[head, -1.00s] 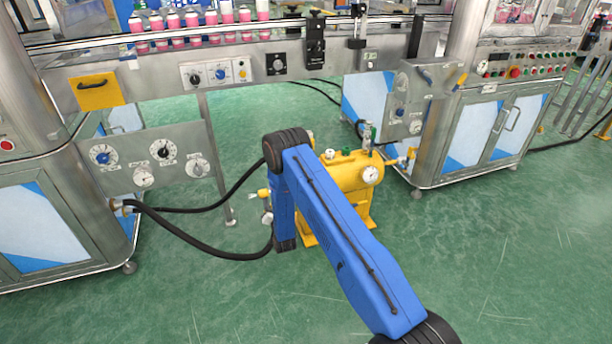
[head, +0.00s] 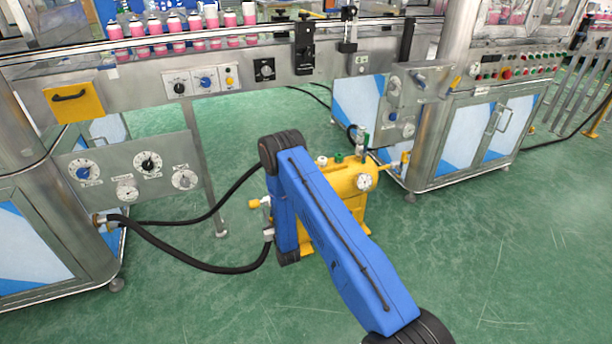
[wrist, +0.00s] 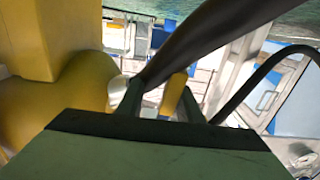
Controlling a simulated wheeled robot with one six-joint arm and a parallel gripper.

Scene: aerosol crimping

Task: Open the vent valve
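A yellow tank (head: 345,190) stands on the floor behind my blue arm, with a gauge, small fittings on top and a yellow handle (head: 404,158) at its right. A small yellow knob (head: 254,203) sits on a side fitting at its left. No label marks the vent valve. In the wrist view my gripper (wrist: 163,102) has its two fingers apart. A yellow rounded piece (wrist: 173,94) shows between them, nearer the right finger; contact is unclear. It looks like the side knob. My arm hides the gripper in the head view.
A black hose (head: 215,268) runs from the left machine to the tank's left side and crosses close ahead of my fingers in the wrist view. Yellow tank body (wrist: 35,115) fills the wrist view's left. Green floor is clear at the right.

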